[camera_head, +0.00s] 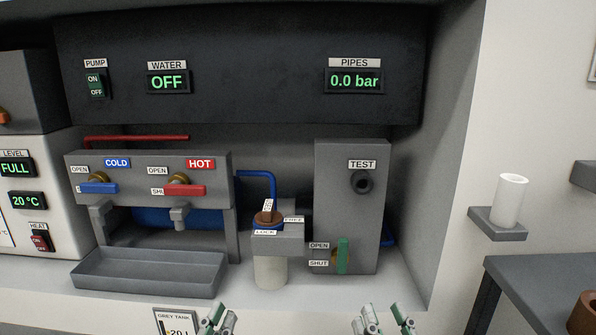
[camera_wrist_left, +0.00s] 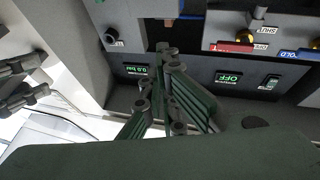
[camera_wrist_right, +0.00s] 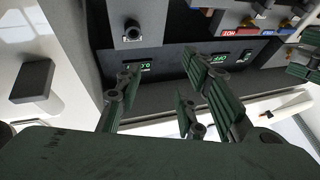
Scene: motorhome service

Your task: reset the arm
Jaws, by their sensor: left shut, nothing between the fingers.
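My left gripper (camera_head: 219,311) is at the bottom edge of the head view, in front of the service bay, with its fingers together and empty. In the left wrist view its fingers (camera_wrist_left: 168,55) meet. My right gripper (camera_head: 385,311) is also at the bottom edge, further right, with its fingers apart and nothing between them. Its spread fingers show in the right wrist view (camera_wrist_right: 160,66). Both grippers are apart from the panel and fittings. Most of both arms is hidden below the head view.
The bay holds blue cold (camera_head: 98,188) and red hot (camera_head: 185,190) taps above a grey tray (camera_head: 148,284), a brown-topped filter housing (camera_head: 270,270), and a grey test box (camera_head: 340,215) with a green lever (camera_head: 342,256). Pipes display (camera_head: 354,81) reads 0.0 bar. A white cup (camera_head: 510,200) stands right.

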